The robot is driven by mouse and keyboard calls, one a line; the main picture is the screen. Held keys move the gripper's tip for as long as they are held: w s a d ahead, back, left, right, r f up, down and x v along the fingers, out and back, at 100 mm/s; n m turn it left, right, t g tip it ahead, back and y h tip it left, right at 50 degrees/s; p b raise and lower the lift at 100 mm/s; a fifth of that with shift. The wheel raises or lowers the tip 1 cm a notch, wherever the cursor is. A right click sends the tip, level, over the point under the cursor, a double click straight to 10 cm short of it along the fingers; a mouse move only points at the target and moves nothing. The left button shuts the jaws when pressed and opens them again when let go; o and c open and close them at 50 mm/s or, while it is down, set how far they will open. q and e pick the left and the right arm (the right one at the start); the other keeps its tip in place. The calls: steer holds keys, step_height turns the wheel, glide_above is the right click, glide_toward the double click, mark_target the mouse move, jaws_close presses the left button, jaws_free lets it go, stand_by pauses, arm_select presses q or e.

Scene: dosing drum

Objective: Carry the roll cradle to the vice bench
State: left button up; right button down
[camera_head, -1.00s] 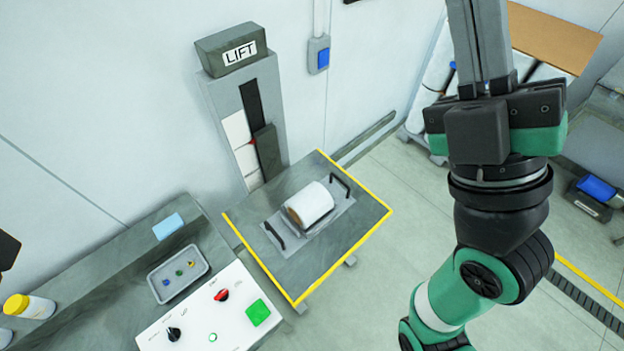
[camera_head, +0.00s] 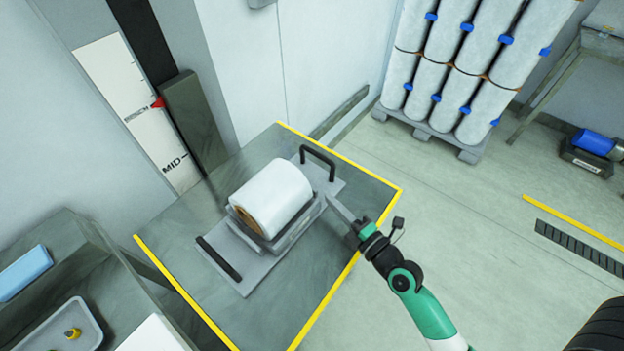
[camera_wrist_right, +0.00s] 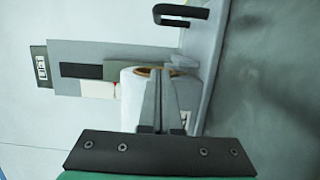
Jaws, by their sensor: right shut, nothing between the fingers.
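The roll cradle (camera_head: 228,262) is a grey plate with a black handle at each end, and it carries a white roll (camera_head: 275,196) with a brown core. It rests on the lift table (camera_head: 330,300), a dark top with yellow edges. My right gripper (camera_head: 334,202) is shut and empty at the cradle's right side, near the far handle (camera_head: 320,158); I cannot tell whether it touches. In the right wrist view its shut fingers (camera_wrist_right: 163,88) overlap the roll (camera_wrist_right: 131,98), and a black handle (camera_wrist_right: 182,14) shows above. My left gripper and the vice bench are not in view.
The lift column with a MID scale (camera_head: 135,105) stands behind the table at the left. A side bench with a grey tray (camera_head: 60,335) is at lower left. A pallet of white rolls (camera_head: 450,140) stands at the back right. Open floor lies right of the table.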

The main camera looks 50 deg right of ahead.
steer(key=shift+w+d+r, duration=0.25)
steer(key=shift+r, duration=0.05)
steer(key=shift+w+p, duration=0.35)
steer(key=shift+p, duration=0.05)
steer(key=p, duration=0.2)
glide_above(318, 181)
steer(key=a, duration=0.4)
steer(key=shift+s+a, duration=0.1)
steer(key=shift+s, duration=0.05)
steer(key=d, duration=0.1)
steer(key=d+b, duration=0.2)
steer(key=shift+w+d+f, duration=0.15)
steer(key=shift+w+d, duration=0.1)
steer(key=shift+d, duration=0.3)
